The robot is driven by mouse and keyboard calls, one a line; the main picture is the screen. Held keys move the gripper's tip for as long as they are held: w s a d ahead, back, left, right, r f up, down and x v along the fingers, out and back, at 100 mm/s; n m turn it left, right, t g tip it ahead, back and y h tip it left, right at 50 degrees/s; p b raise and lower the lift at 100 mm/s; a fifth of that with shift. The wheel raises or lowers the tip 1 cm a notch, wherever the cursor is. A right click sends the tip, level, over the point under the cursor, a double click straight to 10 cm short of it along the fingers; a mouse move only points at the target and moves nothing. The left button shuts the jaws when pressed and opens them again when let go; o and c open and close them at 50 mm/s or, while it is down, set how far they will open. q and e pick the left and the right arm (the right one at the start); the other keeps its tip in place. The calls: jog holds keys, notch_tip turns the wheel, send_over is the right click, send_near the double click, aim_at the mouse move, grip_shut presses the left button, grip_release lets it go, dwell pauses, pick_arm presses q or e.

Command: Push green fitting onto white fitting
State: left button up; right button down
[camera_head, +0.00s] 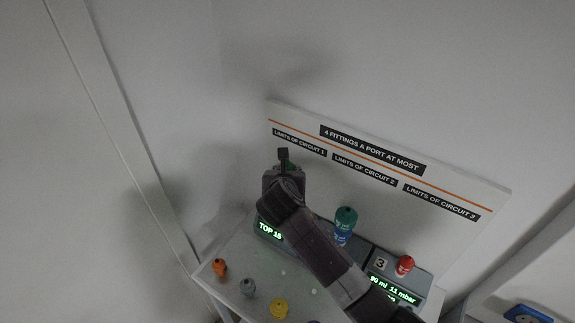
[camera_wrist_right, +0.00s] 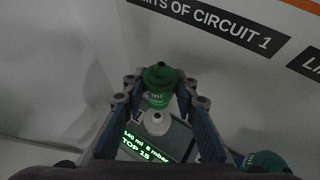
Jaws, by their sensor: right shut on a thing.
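My right gripper (camera_head: 284,158) is shut on the green fitting (camera_wrist_right: 160,82), which sits between its fingertips in the right wrist view. In the head view only a bit of that fitting (camera_head: 291,166) shows behind the gripper. The white fitting (camera_wrist_right: 157,122) stands on the ventilator with the "TOP 15" display (camera_wrist_right: 150,148), close to the held green one in the picture. Whether the two touch I cannot tell. In the head view my right arm hides the white fitting. My left gripper is not in view.
A teal fitting (camera_head: 346,217) sits on a blue one (camera_head: 342,236) at the middle unit. A red fitting (camera_head: 404,265) is on unit 3. Orange (camera_head: 219,267), grey (camera_head: 248,287) and yellow (camera_head: 279,308) fittings stand on the table's front part. A sign board (camera_head: 375,160) rises behind.

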notch_tip(320, 180, down, 2)
jog(key=shift+f, duration=0.1)
jog(key=shift+f+b, duration=0.5)
jog(key=shift+f, duration=0.6)
jog(key=shift+f+b, duration=0.3)
jog(key=shift+b, duration=0.05)
jog(key=shift+p, duration=0.3)
jog(key=shift+s+f+p, duration=0.1)
jog(key=shift+s+p, duration=0.05)
jog(key=shift+p, duration=0.15)
jog(key=shift+f+b, duration=0.65)
jog(key=shift+f, duration=0.7)
